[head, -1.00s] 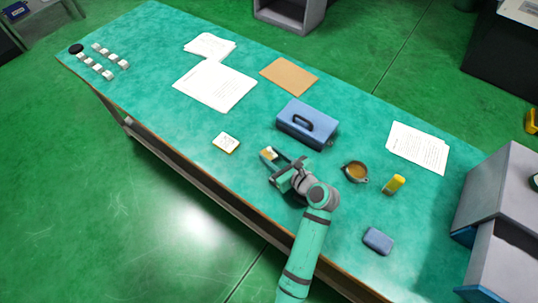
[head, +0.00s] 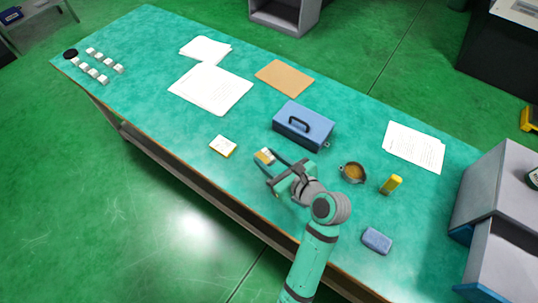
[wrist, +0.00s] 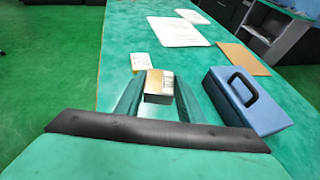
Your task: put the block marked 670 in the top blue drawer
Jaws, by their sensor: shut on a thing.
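A small block (head: 264,156) with a pale top and dark side sits at the tips of my gripper (head: 268,161). In the wrist view the block (wrist: 158,84) is between the two green fingers of my gripper (wrist: 157,92), which is shut on it. Its marking is not readable, and I cannot tell whether it is clear of the table. A grey cabinet (head: 500,190) with blue-edged drawer parts (head: 463,235) stands at the right edge of the head view. It is cut off by the frame, and I cannot tell how its top drawer stands.
A blue toolbox (head: 303,126) is close behind my gripper. A round pot (head: 353,172), a yellow cylinder (head: 391,185) and a blue block (head: 377,240) lie toward the cabinet. Several white blocks (head: 98,66) stand far left.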

